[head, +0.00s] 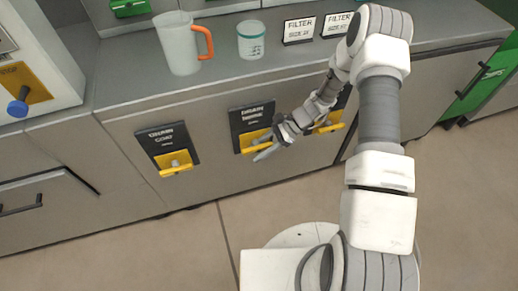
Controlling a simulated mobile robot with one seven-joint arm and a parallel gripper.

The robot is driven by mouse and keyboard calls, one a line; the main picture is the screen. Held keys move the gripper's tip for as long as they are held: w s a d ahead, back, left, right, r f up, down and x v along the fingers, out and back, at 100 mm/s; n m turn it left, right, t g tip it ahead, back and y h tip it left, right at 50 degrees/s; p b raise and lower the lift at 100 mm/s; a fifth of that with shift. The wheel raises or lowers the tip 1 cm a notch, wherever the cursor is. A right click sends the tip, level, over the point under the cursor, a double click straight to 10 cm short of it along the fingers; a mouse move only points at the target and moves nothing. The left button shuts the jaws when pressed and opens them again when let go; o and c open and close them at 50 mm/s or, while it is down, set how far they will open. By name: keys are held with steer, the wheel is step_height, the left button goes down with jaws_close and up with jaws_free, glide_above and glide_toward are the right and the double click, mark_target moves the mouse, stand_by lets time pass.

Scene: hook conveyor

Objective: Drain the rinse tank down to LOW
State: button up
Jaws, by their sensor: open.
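The middle drain panel (252,115) is a black plate on the cabinet front, its label reading DRAIN and what looks like RINSE. Its yellow lever (246,149) lies roughly level. My gripper (261,147) is open at this lever, with its fingers pointing left and down. I cannot tell whether the fingers touch the lever or have it between them. My gripper hides the lever's right part. The rinse tank and its LOW mark cannot be made out here.
A left drain panel (166,138) reads DRAIN COAT and has a yellow lever (176,170). Another yellow lever (328,127) is partly behind my arm. A jug (180,48), a cup (251,40) and filter signs (299,30) stand on the counter. A blue knob (18,108) is at left.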

steer(key=p+v, duration=0.4)
steer(key=v, duration=1.3)
steer(key=shift+d, duration=0.15)
steer(key=shift+r, duration=0.1)
steer(key=shift+o, duration=0.6)
